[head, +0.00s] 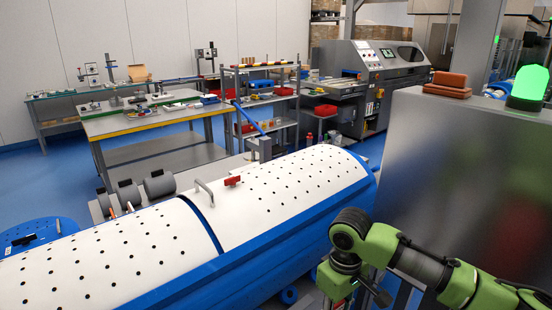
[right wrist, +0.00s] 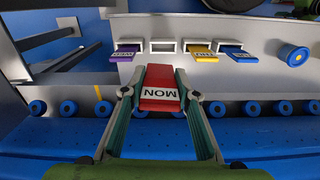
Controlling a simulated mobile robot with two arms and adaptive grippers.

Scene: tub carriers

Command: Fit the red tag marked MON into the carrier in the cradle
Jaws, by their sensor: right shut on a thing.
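In the right wrist view my right gripper (right wrist: 160,93) is shut on the red tag (right wrist: 160,78), with one finger on each side. The white label of the tag reads MON, upside down in this view. Beyond it stands a light grey wall (right wrist: 180,27), apparently the carrier, with a row of framed slots. A purple tag (right wrist: 125,53), a yellow tag (right wrist: 203,55) and a blue tag (right wrist: 236,53) sit in slots. An empty white-framed slot (right wrist: 162,46) lies between purple and yellow. The held tag appears apart from it. My left gripper is out of view.
A row of blue rollers (right wrist: 251,108) runs below the slots, with a blue rail nearer. A round blue knob (right wrist: 293,55) sticks out right of the tags. In the head view a white-and-blue perforated drum (head: 290,190) and a grey cabinet (head: 465,150) flank my right arm.

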